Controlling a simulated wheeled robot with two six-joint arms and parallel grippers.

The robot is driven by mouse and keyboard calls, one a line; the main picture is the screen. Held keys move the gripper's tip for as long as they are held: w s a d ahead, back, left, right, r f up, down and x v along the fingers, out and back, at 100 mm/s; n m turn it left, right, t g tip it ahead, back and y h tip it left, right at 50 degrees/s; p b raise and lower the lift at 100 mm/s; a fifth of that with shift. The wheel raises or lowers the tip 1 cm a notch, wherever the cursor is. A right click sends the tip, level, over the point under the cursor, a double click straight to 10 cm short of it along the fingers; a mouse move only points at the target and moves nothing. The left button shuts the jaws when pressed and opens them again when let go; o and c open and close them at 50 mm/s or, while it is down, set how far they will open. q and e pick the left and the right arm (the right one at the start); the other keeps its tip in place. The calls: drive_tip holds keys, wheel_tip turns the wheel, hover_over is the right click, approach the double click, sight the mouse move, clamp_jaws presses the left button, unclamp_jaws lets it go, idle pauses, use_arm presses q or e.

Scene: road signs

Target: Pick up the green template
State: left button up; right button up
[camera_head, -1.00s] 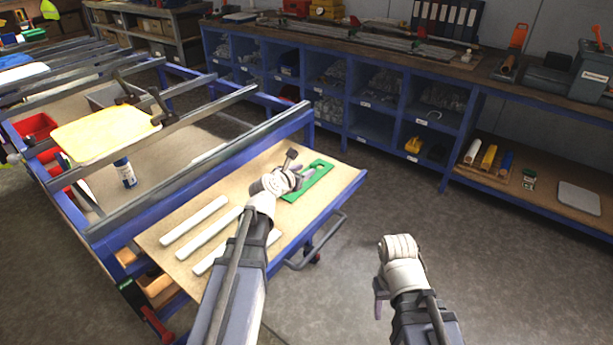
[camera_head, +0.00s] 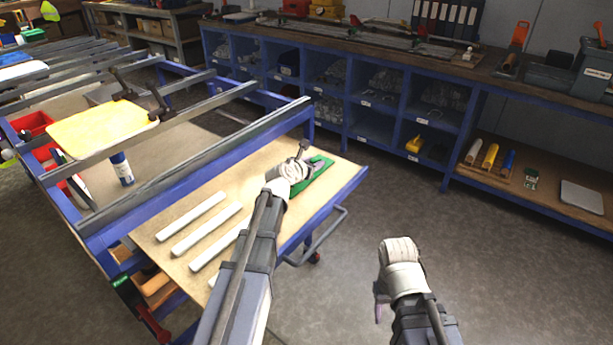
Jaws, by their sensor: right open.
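The green template (camera_head: 322,176) lies flat at the right end of the wooden tabletop of the blue bench. My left gripper (camera_head: 308,158) is over it and hides its left and middle parts. The picture does not show whether the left fingers touch it or how far apart they are. My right gripper (camera_head: 379,292) is open and empty, off to the right of the bench above the floor.
Several white bars (camera_head: 191,217) lie on the wooden tabletop (camera_head: 165,262), left of my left arm. A long metal rail (camera_head: 215,170) runs behind them. A bench handle (camera_head: 322,240) sticks out at the front right. The floor to the right is clear.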

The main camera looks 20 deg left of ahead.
use_arm(q)
clamp_jaws()
idle(0.5)
